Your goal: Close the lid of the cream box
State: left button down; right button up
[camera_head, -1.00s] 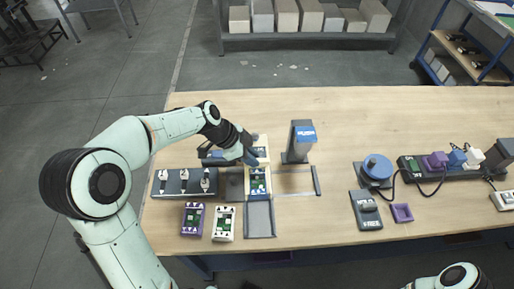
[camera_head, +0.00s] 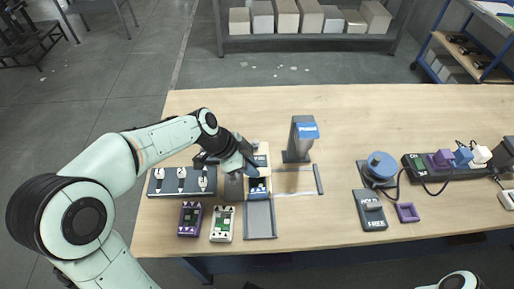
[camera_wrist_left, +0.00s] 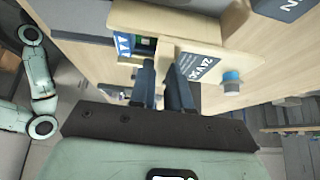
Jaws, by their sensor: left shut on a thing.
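The lid also shows in the left wrist view (camera_wrist_left: 215,68), with a dark 24V DC label and a blue knob. My left gripper (camera_head: 246,163) is shut on the lid at its left side. The wrist view shows its two dark fingers (camera_wrist_left: 163,82) against the lid. My right gripper is out of view.
A purple box (camera_head: 191,219) and a white box (camera_head: 222,224) stand in front. A grey frame (camera_head: 260,220) lies before the cream box. A grey post (camera_head: 300,139) stands behind it to the right. A rack with several plugs (camera_head: 181,181) is on the left.

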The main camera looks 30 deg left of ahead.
pick_arm(q)
jog(key=shift+s+d+f+b, duration=0.15)
jog(key=shift+s+d+b, duration=0.3)
jog(key=shift+s, duration=0.35)
jog(key=shift+s+d+f+b, duration=0.15)
jog(key=shift+s+d+b, duration=0.25)
jog(key=shift+s, duration=0.35)
jog(key=shift+s+d+f+b, duration=0.15)
jog(key=shift+s+d+b, duration=0.3)
jog(key=shift+s, duration=0.35)
jog(key=c, duration=1.1)
grip_release()
jog(key=shift+w+r+p, duration=0.2)
jog(key=shift+r+p, duration=0.55)
jog(key=shift+r, duration=0.4)
notch_tip(320, 180, up, 4)
jog(key=shift+r+p, duration=0.1)
jog(key=shift+p, duration=1)
